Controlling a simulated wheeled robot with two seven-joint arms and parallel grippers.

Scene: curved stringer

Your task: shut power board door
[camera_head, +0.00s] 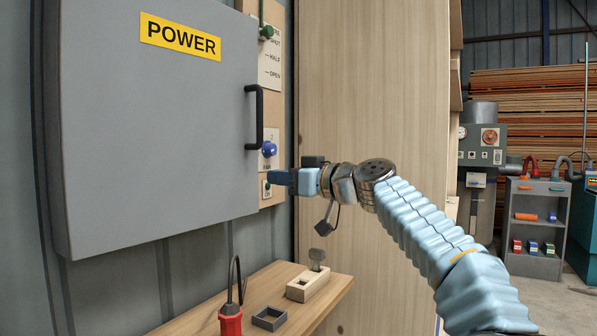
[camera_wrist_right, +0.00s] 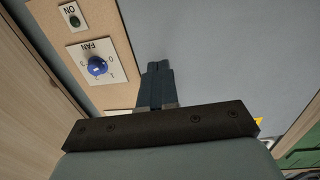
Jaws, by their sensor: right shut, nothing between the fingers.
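The grey power board door (camera_head: 150,125) hangs on the wall at the left, with a yellow POWER label and a black upright handle (camera_head: 260,115) near its right edge. The door looks flat to its box; I cannot tell if a gap remains at its right edge. My right gripper (camera_head: 272,178) is shut and empty, just below the handle at the door's lower right edge. In the right wrist view the closed fingers (camera_wrist_right: 157,72) lie in front of the grey door surface (camera_wrist_right: 230,50); contact is unclear. My left gripper is out of view.
A switch panel (camera_head: 271,90) with a blue fan knob (camera_head: 268,149) lies right of the door. A wooden shelf (camera_head: 325,300) below holds a red-handled tool (camera_head: 230,320), a grey frame (camera_head: 269,318) and a wooden block (camera_head: 308,285). A wooden cabinet side (camera_head: 375,80) stands behind my arm.

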